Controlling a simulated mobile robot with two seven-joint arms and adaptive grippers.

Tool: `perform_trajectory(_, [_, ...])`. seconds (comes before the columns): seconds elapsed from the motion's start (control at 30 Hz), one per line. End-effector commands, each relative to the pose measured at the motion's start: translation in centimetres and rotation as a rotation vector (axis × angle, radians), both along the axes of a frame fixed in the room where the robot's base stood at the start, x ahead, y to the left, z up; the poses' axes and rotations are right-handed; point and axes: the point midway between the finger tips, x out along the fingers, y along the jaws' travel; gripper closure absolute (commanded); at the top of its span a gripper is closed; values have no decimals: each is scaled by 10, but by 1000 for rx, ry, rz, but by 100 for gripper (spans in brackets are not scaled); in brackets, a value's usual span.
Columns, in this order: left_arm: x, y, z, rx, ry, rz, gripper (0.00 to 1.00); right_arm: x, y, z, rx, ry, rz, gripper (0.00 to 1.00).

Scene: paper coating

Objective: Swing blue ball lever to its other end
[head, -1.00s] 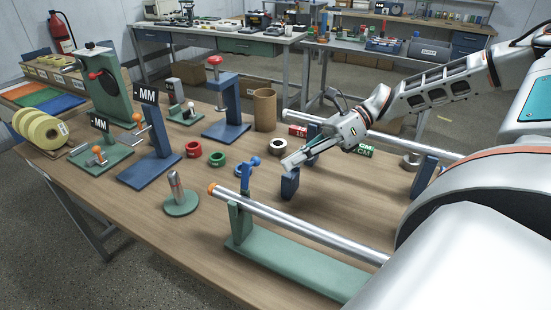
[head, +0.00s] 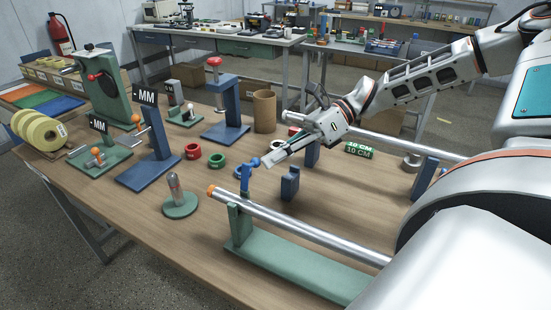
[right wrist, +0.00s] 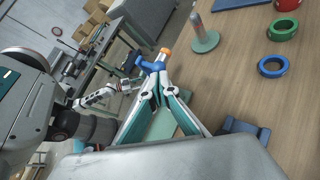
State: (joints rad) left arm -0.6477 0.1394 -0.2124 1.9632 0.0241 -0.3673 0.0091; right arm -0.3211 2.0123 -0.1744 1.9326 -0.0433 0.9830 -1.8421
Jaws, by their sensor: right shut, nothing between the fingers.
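The blue ball lever (head: 246,175) stands at the left end of a steel rod on a green base, with a ball at its upper right. It also shows in the right wrist view (right wrist: 150,66), just beyond my fingertips. My right gripper (head: 266,163) is shut and empty, its tips close to the lever's upper ball. Whether they touch it I cannot tell. In the right wrist view its fingers (right wrist: 161,80) converge beside the lever. My left gripper is not in the head view; a white arm, likely my left, shows small in the right wrist view.
The steel rod (head: 300,229) with an orange end runs along the green base (head: 295,265). A blue block (head: 290,185) stands right of the lever. A green disc with a steel post (head: 180,206) and red and green rings (head: 217,161) lie to the left.

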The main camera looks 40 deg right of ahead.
Motion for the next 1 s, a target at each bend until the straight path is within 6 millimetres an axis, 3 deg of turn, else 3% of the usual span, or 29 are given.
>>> perform_trajectory(0.57, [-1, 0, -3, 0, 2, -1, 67, 3, 5, 5, -32, -17, -3, 100])
perform_trajectory(1.0, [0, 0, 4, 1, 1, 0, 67, 2, 5, 21, -33, -18, -3, 100])
